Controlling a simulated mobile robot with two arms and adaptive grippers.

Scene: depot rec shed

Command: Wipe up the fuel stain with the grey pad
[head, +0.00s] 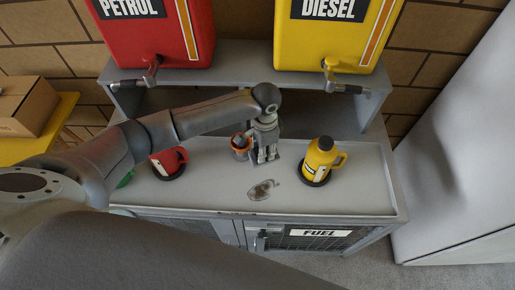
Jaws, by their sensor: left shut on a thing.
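The fuel stain (262,190) is a dark, shiny irregular patch on the grey counter top (215,195), with a small spot beside its upper right. My left gripper (267,158) points down just above and behind the stain, apart from it. It is shut on a small grey thing, which I take to be the grey pad; it is hard to tell from the grey fingers. My right gripper is not in view.
An orange cup (240,155) with something dark in it stands just left of the gripper. A yellow can (320,160) stands right on a dark round mat, a red can (166,163) left. Red petrol (160,35) and yellow diesel (330,45) tanks stand behind. Counter around the stain is clear.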

